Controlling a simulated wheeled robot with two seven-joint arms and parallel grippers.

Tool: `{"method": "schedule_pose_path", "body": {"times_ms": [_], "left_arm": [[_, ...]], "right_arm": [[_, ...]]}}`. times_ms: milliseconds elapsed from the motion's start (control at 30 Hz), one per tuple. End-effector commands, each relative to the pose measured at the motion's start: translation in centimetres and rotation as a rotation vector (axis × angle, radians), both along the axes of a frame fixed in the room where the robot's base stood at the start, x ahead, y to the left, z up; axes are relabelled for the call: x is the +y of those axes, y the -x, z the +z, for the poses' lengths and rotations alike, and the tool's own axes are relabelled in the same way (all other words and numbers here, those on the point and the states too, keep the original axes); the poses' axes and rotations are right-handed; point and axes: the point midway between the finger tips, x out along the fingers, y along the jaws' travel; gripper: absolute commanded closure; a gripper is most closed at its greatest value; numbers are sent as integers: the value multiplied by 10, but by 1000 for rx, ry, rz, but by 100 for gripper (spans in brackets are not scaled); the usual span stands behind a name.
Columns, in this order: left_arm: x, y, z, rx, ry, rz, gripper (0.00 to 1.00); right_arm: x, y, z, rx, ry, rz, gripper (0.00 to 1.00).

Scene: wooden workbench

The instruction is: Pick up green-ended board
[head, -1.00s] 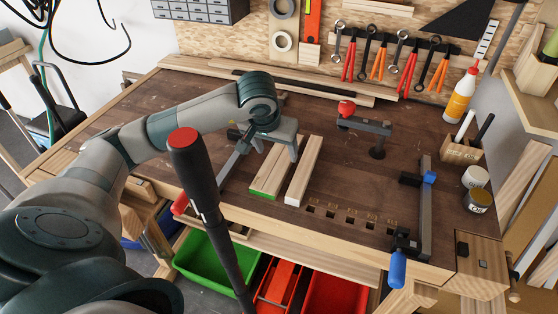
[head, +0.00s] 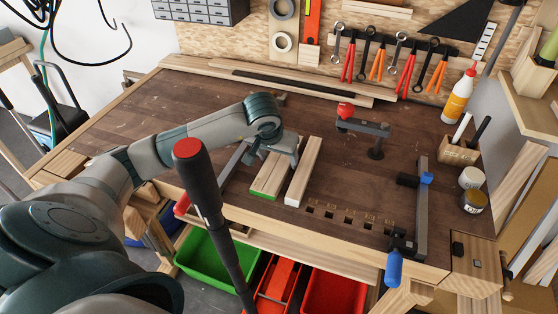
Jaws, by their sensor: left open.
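The green-ended board (head: 268,180) lies on the workbench with its green end toward the front edge. A second board with a white end (head: 303,172) lies just to its right, almost parallel, with a narrow gap between them. My left gripper (head: 283,158) is over the far part of the green-ended board, pointing down, with its fingers apart around or just above it. I cannot tell whether the fingers touch the board. The gripper and wrist hide the board's far end. My right gripper is not in view.
A clamp with a red knob (head: 346,110) stands right of the boards. A blue-handled clamp (head: 421,205) is at the bench's right front. A dark-handled clamp (head: 193,170) rises at the front left. Long planks (head: 290,80) lie along the back. The bench's middle right is clear.

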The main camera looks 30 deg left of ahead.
Motion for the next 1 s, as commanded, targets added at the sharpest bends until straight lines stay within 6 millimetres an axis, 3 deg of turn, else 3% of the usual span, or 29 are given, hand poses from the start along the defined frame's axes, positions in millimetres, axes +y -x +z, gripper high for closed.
{"method": "schedule_pose_path", "body": {"times_ms": [467,600,633,1000], "left_arm": [[0,0,0,-1,0,0,34],[0,0,0,-1,0,0,68],[0,0,0,-1,0,0,71],[0,-1,2,-2,0,0,71]], "right_arm": [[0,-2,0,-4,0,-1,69],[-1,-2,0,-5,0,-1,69],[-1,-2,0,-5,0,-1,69],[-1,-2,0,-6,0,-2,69]]}}
